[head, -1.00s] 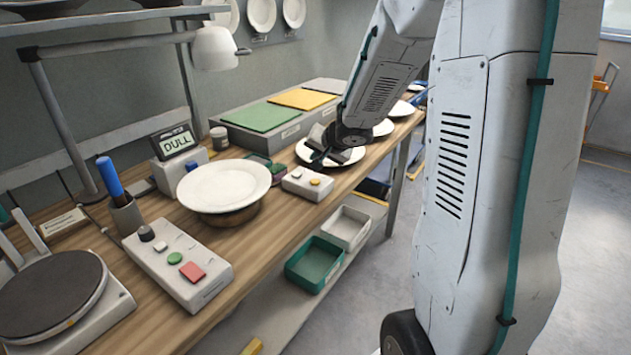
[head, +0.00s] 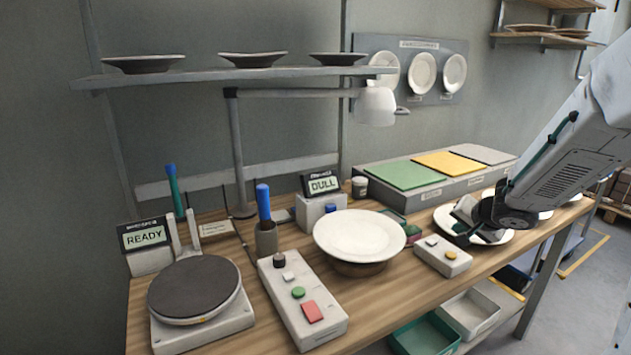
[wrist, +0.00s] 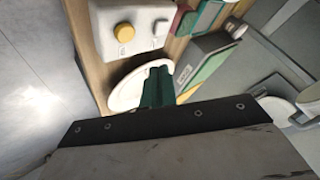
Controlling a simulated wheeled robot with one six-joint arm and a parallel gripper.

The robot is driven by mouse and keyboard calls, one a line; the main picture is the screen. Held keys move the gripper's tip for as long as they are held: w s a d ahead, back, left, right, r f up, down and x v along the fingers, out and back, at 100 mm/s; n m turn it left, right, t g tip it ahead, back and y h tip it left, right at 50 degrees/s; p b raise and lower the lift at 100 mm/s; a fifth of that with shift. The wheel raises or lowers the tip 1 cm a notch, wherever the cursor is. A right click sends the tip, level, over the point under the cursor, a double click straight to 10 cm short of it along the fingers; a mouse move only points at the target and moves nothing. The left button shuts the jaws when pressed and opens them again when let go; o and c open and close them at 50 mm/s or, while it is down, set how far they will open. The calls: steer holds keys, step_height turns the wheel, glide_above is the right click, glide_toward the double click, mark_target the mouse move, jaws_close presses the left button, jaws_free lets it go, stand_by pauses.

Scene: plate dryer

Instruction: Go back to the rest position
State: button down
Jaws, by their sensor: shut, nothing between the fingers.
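My gripper (head: 466,226) is at the right of the bench, low over a white plate (head: 505,237). Its jaws are shut with nothing held. I cannot tell from the head view whether it touches the plate. In the wrist view the green fingers (wrist: 157,88) are together in front of the white plate (wrist: 122,97). My arm reaches in from the right edge of the head view.
A white button box (head: 442,257) stands just left of my gripper. A plate on a bowl-like stand (head: 360,236), a control box (head: 303,300) and a turntable (head: 194,288) fill the bench. A wall shelf (head: 230,72) and lamp (head: 375,106) are above.

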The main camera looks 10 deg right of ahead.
steer(key=s+d+r+n+g+h, duration=0.1)
steer(key=s+d+n+g+h, duration=0.15)
steer(key=s, duration=0.35)
steer(key=s+d+r+n+g+h, duration=0.1)
steer(key=s+g+h, duration=0.2)
steer(key=s, duration=0.4)
steer(key=s+a+r+n+g+y, duration=0.1)
steer(key=s+a+r+n+y, duration=0.2)
steer(key=s+a, duration=0.7)
steer(key=s+a+r+n+g+y, duration=0.1)
steer(key=s+a+r+n+y, duration=0.2)
steer(key=s+a, duration=0.7)
steer(key=shift+s+a+r, duration=0.35)
steer(key=shift+a+r, duration=0.45)
steer(key=shift+a, duration=0.35)
